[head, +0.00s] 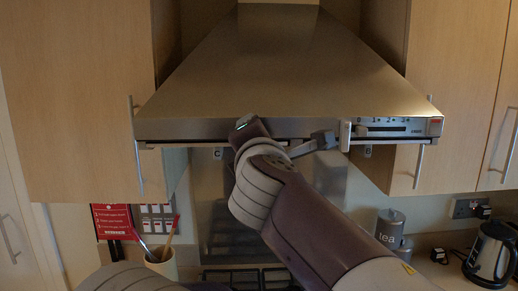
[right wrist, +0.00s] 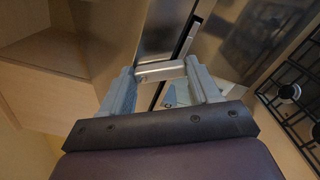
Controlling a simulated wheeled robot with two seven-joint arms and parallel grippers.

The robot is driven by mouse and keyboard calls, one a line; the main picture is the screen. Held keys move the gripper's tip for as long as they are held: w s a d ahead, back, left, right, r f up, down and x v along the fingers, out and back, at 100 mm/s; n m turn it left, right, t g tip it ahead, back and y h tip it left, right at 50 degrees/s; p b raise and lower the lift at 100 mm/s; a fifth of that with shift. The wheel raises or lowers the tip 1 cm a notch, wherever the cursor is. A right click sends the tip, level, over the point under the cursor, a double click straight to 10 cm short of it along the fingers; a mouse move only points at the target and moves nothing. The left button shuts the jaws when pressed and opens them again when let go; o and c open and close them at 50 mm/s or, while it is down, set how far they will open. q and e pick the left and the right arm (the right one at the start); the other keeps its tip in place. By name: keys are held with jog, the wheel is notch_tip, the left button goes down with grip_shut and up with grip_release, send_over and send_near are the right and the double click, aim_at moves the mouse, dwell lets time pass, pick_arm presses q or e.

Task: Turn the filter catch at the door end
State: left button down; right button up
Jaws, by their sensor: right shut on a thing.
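The silver filter catch (right wrist: 160,71) is a short bar in the right wrist view, lying crosswise between the two grey fingers of my right gripper (right wrist: 162,73). The fingers are shut on it, one at each end. In the head view my right gripper (head: 318,143) is at the front lower edge of the range hood (head: 280,75), right of its middle. The catch in its grasp cannot be made out there. Part of my left arm shows at the bottom left of the head view, but its gripper is out of the picture.
Wood cabinets (head: 75,90) flank the hood, with bar handles (head: 136,145) close to its ends. A control panel (head: 398,128) sits at the hood's right. Below are a hob (right wrist: 288,92), a tea canister (head: 390,225), a kettle (head: 490,252) and a utensil pot (head: 161,264).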

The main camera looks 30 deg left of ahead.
jog(key=shift+s+a+f+m+b, duration=0.15)
jog(key=shift+m+b, duration=0.25)
jog(key=shift+m, duration=0.55)
jog(key=shift+a+m+b, duration=0.15)
jog(key=shift+m+b, duration=0.25)
jog(key=shift+m, duration=0.6)
jog(key=shift+s+a+f+m+b, duration=0.15)
jog(key=shift+m+b, duration=0.25)
jog(key=shift+m, duration=0.55)
jog(key=o, duration=1.1)
jog(key=shift+c, duration=0.2)
jog(key=shift+r, duration=0.1)
jog(key=shift+d, duration=0.1)
